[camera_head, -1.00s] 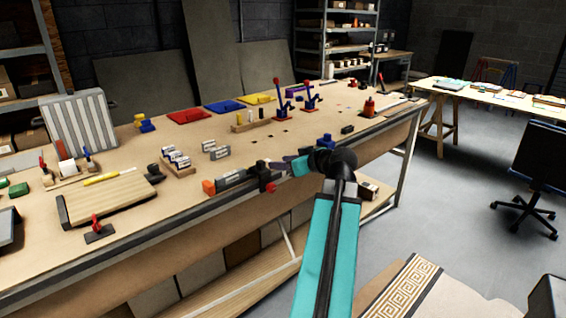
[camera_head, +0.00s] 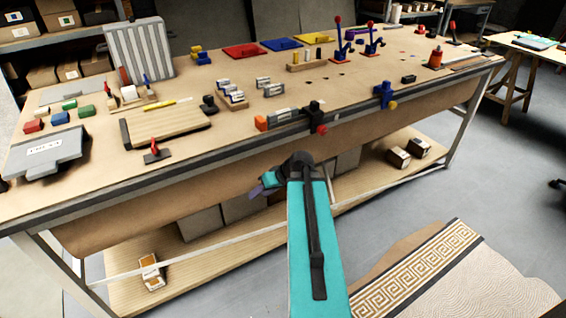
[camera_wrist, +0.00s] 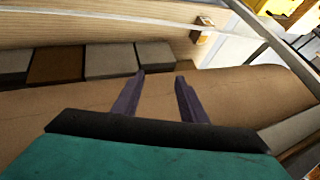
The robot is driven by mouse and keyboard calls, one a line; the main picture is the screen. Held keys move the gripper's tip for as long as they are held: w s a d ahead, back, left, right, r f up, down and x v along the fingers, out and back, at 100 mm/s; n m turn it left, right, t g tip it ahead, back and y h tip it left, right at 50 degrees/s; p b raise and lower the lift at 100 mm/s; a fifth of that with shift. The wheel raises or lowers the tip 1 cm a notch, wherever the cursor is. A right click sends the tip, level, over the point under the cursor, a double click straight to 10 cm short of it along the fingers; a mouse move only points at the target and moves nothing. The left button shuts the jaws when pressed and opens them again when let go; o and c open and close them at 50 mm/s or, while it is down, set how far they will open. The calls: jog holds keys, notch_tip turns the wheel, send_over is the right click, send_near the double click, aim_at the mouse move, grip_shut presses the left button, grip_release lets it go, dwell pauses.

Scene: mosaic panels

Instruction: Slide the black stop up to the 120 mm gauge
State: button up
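The black stop (camera_head: 315,110), with a red knob on its front, sits on the bench's front edge. A grey block with a pale label (camera_head: 283,118) lies just left of it, its other end against an orange block (camera_head: 261,123). The label is too small to read, and I cannot tell whether the black stop touches this block. More labelled grey gauge blocks (camera_head: 231,91) stand in a wooden holder behind. My gripper (camera_head: 258,188) is in front of the bench, below the top and left of the stop. The wrist view shows its two fingers (camera_wrist: 160,86) apart with nothing between them.
A blue stop with a yellow knob (camera_head: 384,95) sits farther right on the same edge. A wooden board (camera_head: 166,125) and a red-handled clamp (camera_head: 155,152) lie to the left. The lower shelf (camera_head: 205,268) juts out below.

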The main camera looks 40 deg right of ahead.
jog(key=s+a+f+n+g+y, duration=0.1)
jog(key=s+a+f+g, duration=0.25)
jog(key=a+f, duration=0.65)
jog(key=s+a+f+g, duration=0.3)
jog(key=s+a+f, duration=0.1)
jog(key=a+f, duration=0.65)
jog(key=s+a+f+g+h, duration=0.1)
jog(key=s+a+f+g, duration=0.1)
jog(key=s, duration=0.4)
jog(key=s+a+f+n+g+h, duration=0.1)
jog(key=s+a+f+g, duration=0.1)
jog(key=s+a+f, duration=0.3)
jog(key=s+a+f+n+g+h, duration=0.1)
jog(key=s+a+f, duration=0.3)
jog(key=s, duration=0.5)
jog(key=shift+f+g+h, duration=0.3)
jog(key=shift+f+g, duration=0.15)
jog(key=shift+f, duration=0.15)
jog(key=shift+a, duration=0.1)
jog(key=shift+c, duration=1)
